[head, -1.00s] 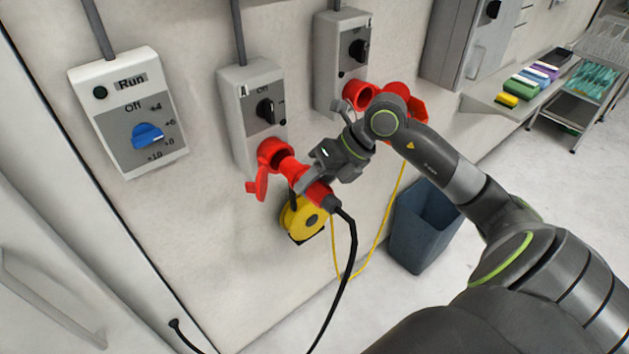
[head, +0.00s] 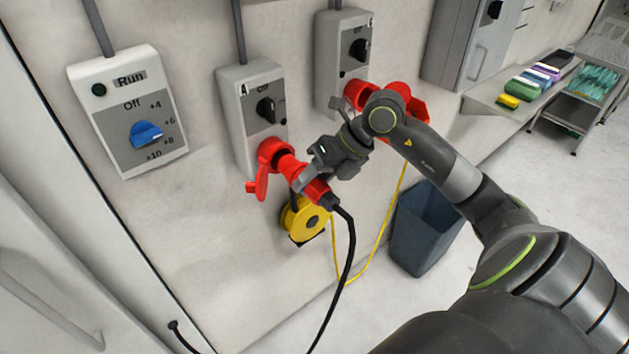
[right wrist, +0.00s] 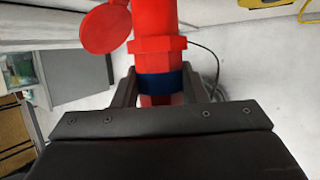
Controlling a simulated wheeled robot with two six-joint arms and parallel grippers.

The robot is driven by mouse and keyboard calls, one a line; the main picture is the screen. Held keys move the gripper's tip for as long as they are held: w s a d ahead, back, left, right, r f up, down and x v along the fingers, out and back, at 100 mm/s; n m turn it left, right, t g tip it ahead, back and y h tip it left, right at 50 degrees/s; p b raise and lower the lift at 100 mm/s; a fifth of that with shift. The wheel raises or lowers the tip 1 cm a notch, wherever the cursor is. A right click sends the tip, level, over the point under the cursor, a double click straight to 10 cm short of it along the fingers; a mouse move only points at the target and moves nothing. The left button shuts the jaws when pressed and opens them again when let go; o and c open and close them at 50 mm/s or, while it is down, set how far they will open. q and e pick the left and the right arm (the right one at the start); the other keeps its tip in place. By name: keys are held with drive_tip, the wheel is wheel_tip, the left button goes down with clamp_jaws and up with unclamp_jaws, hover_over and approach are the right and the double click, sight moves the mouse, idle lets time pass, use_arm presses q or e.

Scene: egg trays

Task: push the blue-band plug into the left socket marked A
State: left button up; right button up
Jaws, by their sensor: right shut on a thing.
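The red plug (head: 312,188) with a black cable is in my right gripper (head: 308,180). The right wrist view shows the blue band (right wrist: 160,83) around the plug between the two fingers of the right gripper (right wrist: 163,88). The plug's front end meets the red socket (head: 273,155) under the left switch box marked A (head: 243,130). The plug is in line with the socket; how deep it sits cannot be told. The socket's red lid (head: 257,187) hangs open at its left. My left gripper is not in view.
A second switch box (head: 328,80) with a red socket (head: 358,95) is to the right, partly behind my arm. A yellow reel (head: 300,226) is on the wall below the plug. A blue-grey bin (head: 420,235) stands on the floor. A control box marked Run (head: 105,125) is at left.

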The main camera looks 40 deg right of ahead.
sight(297, 162)
drive_tip(key=shift+w+a+b, duration=0.1)
drive_tip(key=shift+w+b, duration=0.55)
drive_tip(key=shift+w, duration=0.4)
idle(0.9)
drive_tip(key=shift+w+b, duration=0.8)
idle(0.5)
idle(0.7)
drive_tip(key=shift+w+a+r+b, duration=0.1)
drive_tip(key=shift+w+r+b, duration=0.05)
drive_tip(key=shift+w+b, duration=0.7)
idle(0.9)
drive_tip(key=o, duration=0.5)
drive_tip(key=shift+w, duration=0.15)
drive_tip(key=o, duration=0.8)
